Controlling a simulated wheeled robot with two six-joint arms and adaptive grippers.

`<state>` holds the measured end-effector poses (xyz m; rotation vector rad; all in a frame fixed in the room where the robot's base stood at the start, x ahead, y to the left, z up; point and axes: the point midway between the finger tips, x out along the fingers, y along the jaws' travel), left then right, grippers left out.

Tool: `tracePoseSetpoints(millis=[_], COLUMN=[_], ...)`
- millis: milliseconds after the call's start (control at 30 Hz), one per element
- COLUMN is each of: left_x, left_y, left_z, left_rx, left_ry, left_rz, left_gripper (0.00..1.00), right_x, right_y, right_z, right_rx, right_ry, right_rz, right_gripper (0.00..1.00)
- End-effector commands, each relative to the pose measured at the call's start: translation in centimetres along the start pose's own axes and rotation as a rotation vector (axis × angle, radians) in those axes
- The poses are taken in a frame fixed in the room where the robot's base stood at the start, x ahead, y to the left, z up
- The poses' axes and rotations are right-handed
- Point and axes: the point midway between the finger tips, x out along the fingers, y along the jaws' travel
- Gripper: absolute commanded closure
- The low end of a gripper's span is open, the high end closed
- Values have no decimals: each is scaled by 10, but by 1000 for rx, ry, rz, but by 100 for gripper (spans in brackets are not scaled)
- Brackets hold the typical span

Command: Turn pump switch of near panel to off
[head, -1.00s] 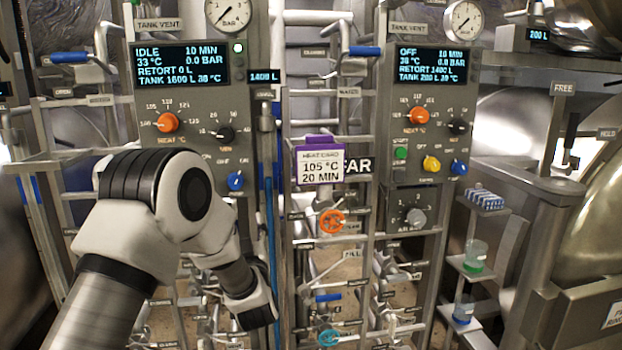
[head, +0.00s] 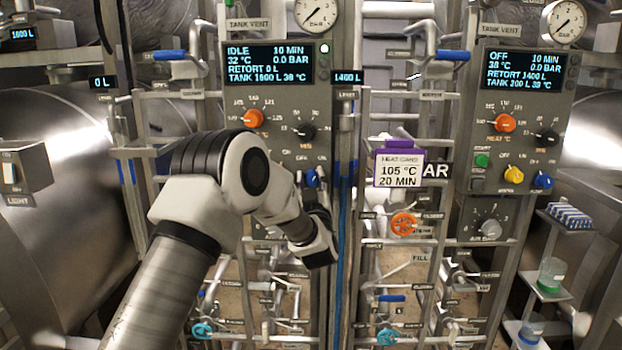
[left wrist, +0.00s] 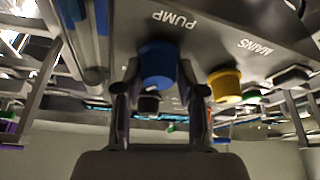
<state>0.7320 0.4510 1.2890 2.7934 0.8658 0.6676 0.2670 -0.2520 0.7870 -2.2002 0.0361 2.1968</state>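The near panel (head: 270,97) stands in the middle left of the head view, its screen reading IDLE. Its blue pump switch (head: 312,177) shows just past my left forearm; in the left wrist view, the blue knob (left wrist: 158,62) sits beside the PUMP lettering, which appears upside down. My left gripper (head: 317,196) is at the panel's lower right, partly hidden by its own wrist. In the left wrist view its two fingers (left wrist: 158,80) stand apart, one each side of the blue knob. I cannot tell whether they touch it. My right gripper is out of view.
A yellow mains knob (left wrist: 225,82) is close beside my left gripper's finger. An orange heat knob (head: 253,118) and a black knob (head: 304,131) sit higher on the panel. A second panel (head: 525,110) reads OFF. A heat card (head: 398,168) hangs between the panels.

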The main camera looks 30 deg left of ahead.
Motion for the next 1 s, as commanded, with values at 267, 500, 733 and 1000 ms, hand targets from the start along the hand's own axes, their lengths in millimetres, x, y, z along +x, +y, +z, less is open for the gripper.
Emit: tracePoseSetpoints(millis=[267,500,733,1000], left_x=[0,-2,-3,-3], left_y=[0,-1,-2,-3], left_z=[1,3,6,7], left_rx=[-1,-35,-144,-356], left_ry=[-2,-1,0,-1], left_rz=[-2,-15,-60,-147], left_gripper=[100,100,100,100], right_x=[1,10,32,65], right_y=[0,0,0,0], right_z=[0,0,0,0], right_rx=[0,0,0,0], right_ry=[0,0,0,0], right_rz=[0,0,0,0], right_gripper=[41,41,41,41])
